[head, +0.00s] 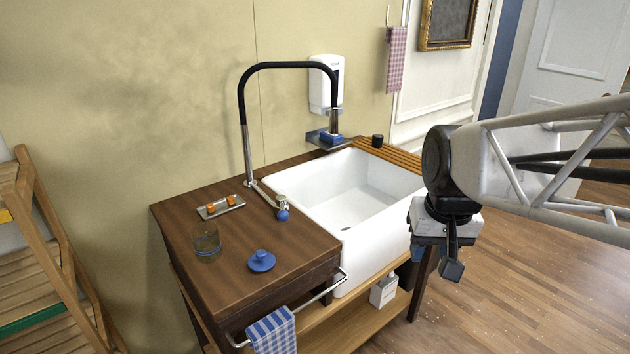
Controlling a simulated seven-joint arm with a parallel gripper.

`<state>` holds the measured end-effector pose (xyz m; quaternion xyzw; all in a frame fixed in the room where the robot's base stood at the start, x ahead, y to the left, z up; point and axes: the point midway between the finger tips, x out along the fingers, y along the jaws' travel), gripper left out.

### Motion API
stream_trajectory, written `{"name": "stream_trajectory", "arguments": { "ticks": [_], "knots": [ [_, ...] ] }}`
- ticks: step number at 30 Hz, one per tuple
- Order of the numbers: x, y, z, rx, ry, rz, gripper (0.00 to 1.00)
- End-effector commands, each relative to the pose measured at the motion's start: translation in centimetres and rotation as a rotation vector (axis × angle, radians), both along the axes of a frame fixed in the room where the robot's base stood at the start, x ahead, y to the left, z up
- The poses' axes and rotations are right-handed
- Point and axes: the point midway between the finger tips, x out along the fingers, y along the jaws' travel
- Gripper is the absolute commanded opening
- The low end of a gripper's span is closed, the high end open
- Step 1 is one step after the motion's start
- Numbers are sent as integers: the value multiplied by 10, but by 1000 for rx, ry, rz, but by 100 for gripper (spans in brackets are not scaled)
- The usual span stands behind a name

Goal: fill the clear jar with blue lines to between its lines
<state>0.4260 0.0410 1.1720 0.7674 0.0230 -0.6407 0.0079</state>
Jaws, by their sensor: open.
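A clear jar (207,244) stands upright on the left part of the dark wooden counter (185,212). Blue shows around its lower part; the lines are too small to tell apart, and I cannot tell whether it holds water. A tap with a black arched neck (288,66) rises behind the white sink (375,183); its spout end hangs near the soap shelf at the back. A small tap handle with a blue knob (282,211) is at its base. My gripper (438,262) is open and empty, right of the sink and well away from the jar and tap.
A blue knobbed lid (262,261) lies right of the jar. A soap dispenser (325,84) hangs on the wall. A towel rail with a blue checked cloth (272,332) juts out in front. Open floor lies to the right.

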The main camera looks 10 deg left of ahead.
Motion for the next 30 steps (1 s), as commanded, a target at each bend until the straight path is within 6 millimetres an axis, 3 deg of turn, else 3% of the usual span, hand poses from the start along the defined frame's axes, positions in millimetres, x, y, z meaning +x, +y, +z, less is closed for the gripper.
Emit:
{"name": "stream_trajectory", "arguments": {
  "ticks": [14,30],
  "knots": [
    [105,65,6,14,53,64,41],
    [213,162,-17,22,113,133,41]
  ]
}}
